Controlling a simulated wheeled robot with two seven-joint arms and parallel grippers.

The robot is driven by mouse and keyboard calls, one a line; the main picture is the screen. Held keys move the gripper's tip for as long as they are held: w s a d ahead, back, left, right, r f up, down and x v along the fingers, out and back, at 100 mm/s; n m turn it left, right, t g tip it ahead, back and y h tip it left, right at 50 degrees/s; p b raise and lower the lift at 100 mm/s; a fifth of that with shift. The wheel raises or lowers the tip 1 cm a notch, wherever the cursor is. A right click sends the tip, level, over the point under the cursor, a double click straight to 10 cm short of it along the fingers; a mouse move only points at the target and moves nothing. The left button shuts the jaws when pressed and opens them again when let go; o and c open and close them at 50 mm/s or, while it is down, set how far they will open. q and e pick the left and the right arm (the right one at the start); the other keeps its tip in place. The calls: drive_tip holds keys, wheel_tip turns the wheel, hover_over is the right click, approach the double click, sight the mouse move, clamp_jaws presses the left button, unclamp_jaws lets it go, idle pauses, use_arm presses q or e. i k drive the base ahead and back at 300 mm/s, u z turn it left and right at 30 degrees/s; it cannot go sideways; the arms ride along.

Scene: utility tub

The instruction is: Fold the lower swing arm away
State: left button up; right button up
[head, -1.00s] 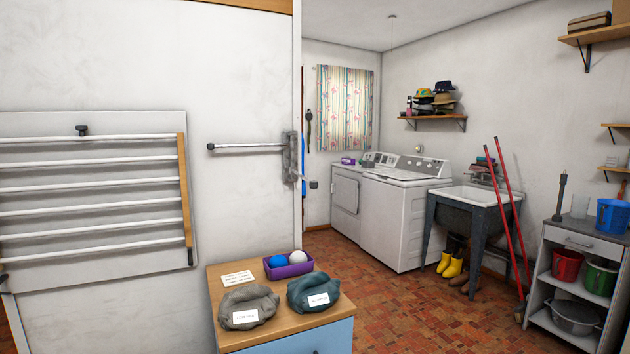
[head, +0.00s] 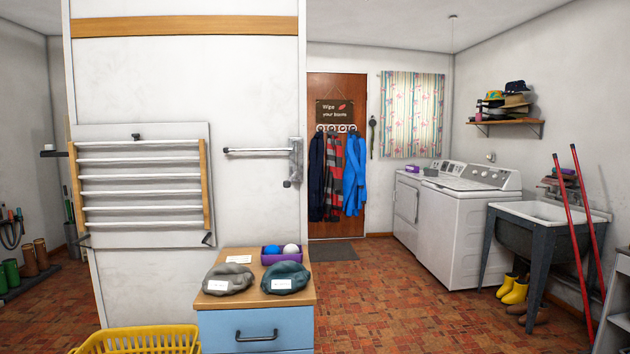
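A grey wall bracket (head: 296,160) is mounted near the right edge of the white partition wall. From its upper part a pale swing arm (head: 258,151) with a dark end cap reaches left, nearly level. A short dark knob-like end (head: 287,184) shows at the bracket's lower part. It may be the end of a lower arm seen nearly end-on, but I cannot tell its angle. Neither of my grippers is in view.
A rack of white bars (head: 140,185) hangs left of the bracket. Below the bracket stands a blue cabinet (head: 230,327) with two cloth bundles and a purple box (head: 285,256). A yellow basket (head: 140,342) is at front left. Open tiled floor (head: 370,300) lies to the right.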

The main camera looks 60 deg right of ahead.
sight(286, 184)
drive_tip(key=z, duration=1.9)
drive_tip(key=i, duration=0.5)
drive_tip(key=z, duration=0.55)
drive_tip(key=k, duration=0.6)
drive_tip(key=z, duration=0.9)
drive_tip(key=i, duration=0.8)
drive_tip(key=u, duration=0.75)
drive_tip(key=i, duration=0.55)
drive_tip(key=u, duration=0.7)
